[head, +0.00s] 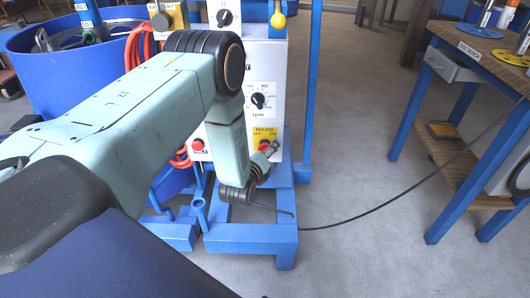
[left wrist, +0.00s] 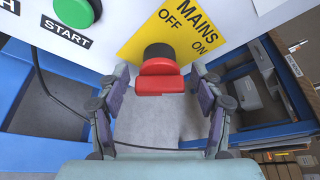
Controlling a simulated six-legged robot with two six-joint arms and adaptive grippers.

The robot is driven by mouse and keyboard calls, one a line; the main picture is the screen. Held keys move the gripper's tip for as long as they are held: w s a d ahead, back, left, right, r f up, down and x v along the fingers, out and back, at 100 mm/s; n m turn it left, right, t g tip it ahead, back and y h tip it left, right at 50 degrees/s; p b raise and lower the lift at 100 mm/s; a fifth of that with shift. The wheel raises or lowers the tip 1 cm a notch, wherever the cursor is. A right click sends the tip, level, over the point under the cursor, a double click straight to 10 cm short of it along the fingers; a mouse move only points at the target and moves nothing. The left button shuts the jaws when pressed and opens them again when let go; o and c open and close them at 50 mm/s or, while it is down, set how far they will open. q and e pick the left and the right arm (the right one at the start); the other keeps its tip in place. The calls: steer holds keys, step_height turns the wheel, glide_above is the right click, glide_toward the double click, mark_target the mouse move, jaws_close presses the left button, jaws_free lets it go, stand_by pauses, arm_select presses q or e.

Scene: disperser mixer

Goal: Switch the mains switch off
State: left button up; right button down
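The mains switch is a red knob on a dark round base (left wrist: 160,80), in front of a yellow label (left wrist: 165,30) reading MAINS, OFF and ON. Its red bar lies crosswise in the left wrist view; I cannot tell which word it points to. My left gripper (left wrist: 160,73) is open, with one fingertip on each side of the knob and a visible gap on both sides. In the head view my left gripper (head: 268,149) is at the panel's lower right, just below the yellow label (head: 264,134), and partly hides the red switch. My right gripper is not in view.
A green START button (left wrist: 76,11) is left of the label. The control panel also carries an rpm dial (head: 258,100) and a red button (head: 197,145). A blue base frame (head: 250,238) is below. A blue tub (head: 40,75) stands left, a wooden bench (head: 490,55) right, with a cable (head: 390,205) between.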

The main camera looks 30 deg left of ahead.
arm_select(q)
steer(key=c, duration=1)
steer(key=shift+c, duration=0.3)
steer(key=shift+s+n, duration=0.1)
steer(key=shift+n, duration=0.2)
steer(key=shift+n+t+h+p, duration=0.3)
steer(key=shift+n+t+h, duration=0.1)
steer(key=shift+n+t, duration=0.9)
steer(key=shift+n, duration=0.8)
steer(key=n+t+b, duration=0.2)
steer(key=n, duration=0.3)
steer(key=shift+f, duration=0.1)
steer(key=n+t+y+b, duration=0.1)
steer(key=n, duration=0.2)
steer(key=shift+n, duration=0.3)
steer(key=shift+n+y+b, duration=0.7)
steer(key=shift+n+b, duration=0.05)
steer(key=shift+n, duration=1.05)
steer(key=shift+t, duration=0.3)
